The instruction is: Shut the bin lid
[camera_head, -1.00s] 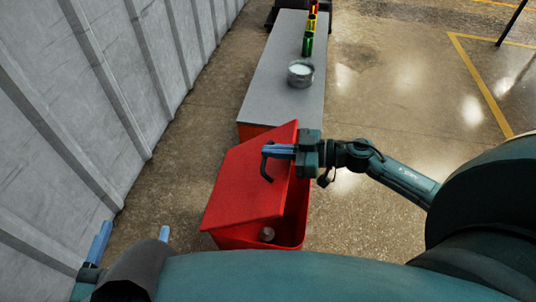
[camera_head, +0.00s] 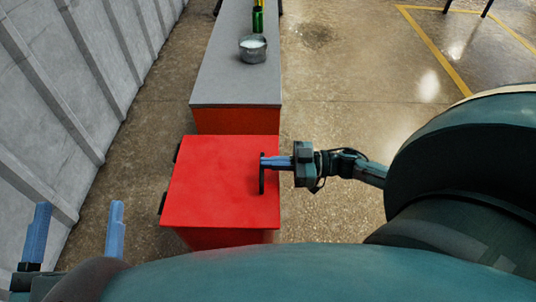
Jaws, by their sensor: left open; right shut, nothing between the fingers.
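The red bin (camera_head: 215,239) stands in the lower middle of the head view. Its red lid (camera_head: 212,180) lies flat over the top and hides the inside. A dark handle (camera_head: 262,182) runs along the lid's right edge. My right gripper (camera_head: 264,162) comes in from the right with its blue fingers shut and empty. Its fingertips are at the upper part of the handle; I cannot tell whether they touch it. My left gripper (camera_head: 76,236) is at the lower left, open and empty, with its two blue fingers apart, away from the bin.
A grey-topped bench (camera_head: 235,85) with a red front stands behind the bin. A metal pot (camera_head: 253,48) and a green can (camera_head: 258,20) stand on it. A ribbed wall (camera_head: 60,90) runs along the left. The floor at the right is open.

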